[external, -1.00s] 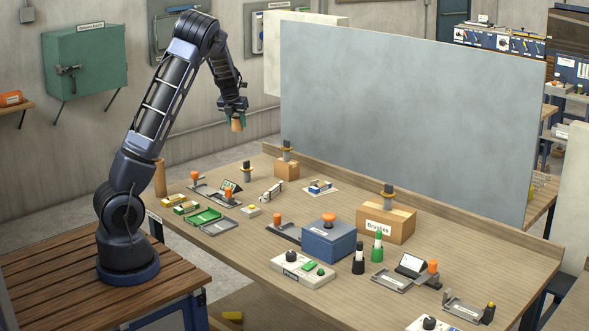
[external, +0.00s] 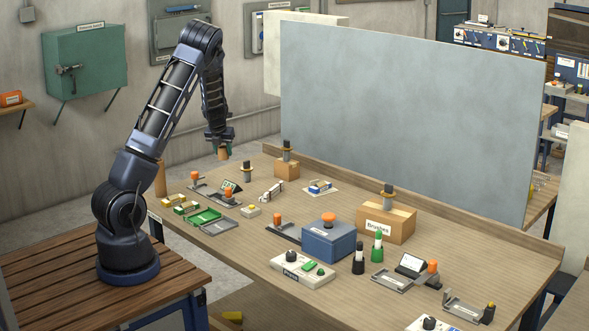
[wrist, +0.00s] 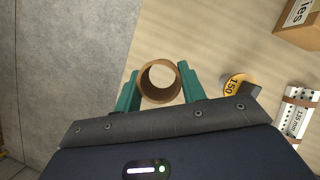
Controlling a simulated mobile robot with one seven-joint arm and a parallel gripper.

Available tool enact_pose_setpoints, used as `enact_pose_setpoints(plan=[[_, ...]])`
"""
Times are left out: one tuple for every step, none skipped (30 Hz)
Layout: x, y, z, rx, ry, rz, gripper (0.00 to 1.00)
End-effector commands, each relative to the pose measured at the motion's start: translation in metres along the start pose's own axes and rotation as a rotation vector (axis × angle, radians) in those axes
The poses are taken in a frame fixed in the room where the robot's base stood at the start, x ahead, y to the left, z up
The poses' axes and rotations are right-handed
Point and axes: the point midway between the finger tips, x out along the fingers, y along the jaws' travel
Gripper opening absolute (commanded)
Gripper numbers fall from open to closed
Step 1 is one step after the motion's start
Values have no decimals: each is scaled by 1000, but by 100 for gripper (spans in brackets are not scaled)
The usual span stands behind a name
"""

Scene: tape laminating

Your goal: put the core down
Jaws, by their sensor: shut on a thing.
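The core is a short brown cardboard tube (wrist: 160,82), seen end-on in the wrist view with its hollow middle open. My gripper (wrist: 160,90) is shut on it, with one teal finger on each side. In the external view my gripper (external: 223,146) points down near the far left edge of the workbench (external: 230,168), and the core (external: 223,155) shows below the fingers. It appears held above the surface; the exact gap cannot be told.
A dark post with a yellow disc (external: 247,172) stands close to the right of my gripper. A cardboard box (external: 287,169) with another post is beyond it. Small trays and dispensers, including a green tray (external: 204,217), lie nearer. A large grey panel (external: 410,115) stands behind the bench.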

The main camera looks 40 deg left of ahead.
Motion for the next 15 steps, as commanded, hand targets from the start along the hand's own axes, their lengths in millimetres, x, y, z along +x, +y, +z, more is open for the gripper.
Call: enact_pose_setpoints(plan=[[9,1,-4,-2,1,1,19],[13,1,-6,-3,1,0,19],[18,1,-8,-3,1,0,19],[21,1,-9,-2,1,1,19],[23,1,-10,-1,0,1,19],[26,0,-10,0,0,0,19],[27,0,-11,0,0,0,19],[28,0,-11,0,0,0,19],[29,0,-12,-1,0,0,19],[31,0,-12,-1,0,0,19],[32,0,-13,-2,0,0,19],[36,1,-14,-3,0,0,19],[38,1,-16,-3,0,0,19],[42,0,-17,-2,0,0,19],[47,1,-19,-1,1,0,19]])
